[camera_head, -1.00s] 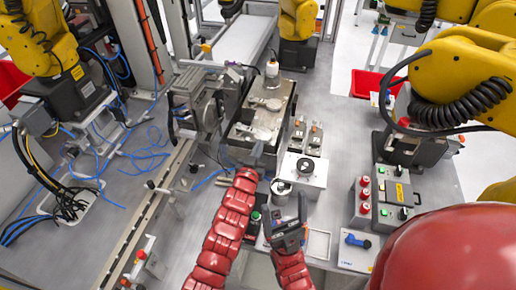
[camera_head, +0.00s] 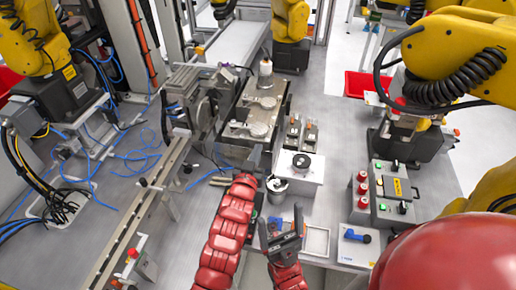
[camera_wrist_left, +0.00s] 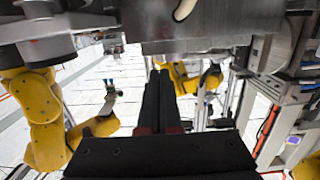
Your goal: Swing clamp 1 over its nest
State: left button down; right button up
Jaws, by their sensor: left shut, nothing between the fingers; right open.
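The grey metal fixture block (camera_head: 281,112) stands in the middle of the head view. Two round metal parts, a far one (camera_head: 267,103) and a near one (camera_head: 260,130), sit on its top with flat metal pieces beside them. I cannot tell which piece is clamp 1 or how it is turned. My left gripper (camera_head: 255,157) is at the fixture's near end, shut and empty. In the left wrist view its dark fingers (camera_wrist_left: 157,90) are together, below a metal underside (camera_wrist_left: 195,38). My right gripper (camera_head: 281,226) is open and empty, lower in the head view.
A white box with a dark round top (camera_head: 301,165) and a metal cup (camera_head: 277,187) stand right of my left gripper. A control box with red and green buttons (camera_head: 393,190) is farther right. A conveyor rail (camera_head: 150,205) and loose blue cables (camera_head: 140,155) lie left.

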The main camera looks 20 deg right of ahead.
pick_arm(q)
jog(key=s+d+v, duration=0.1)
jog(key=v, duration=0.8)
jog(key=shift+b, duration=0.35)
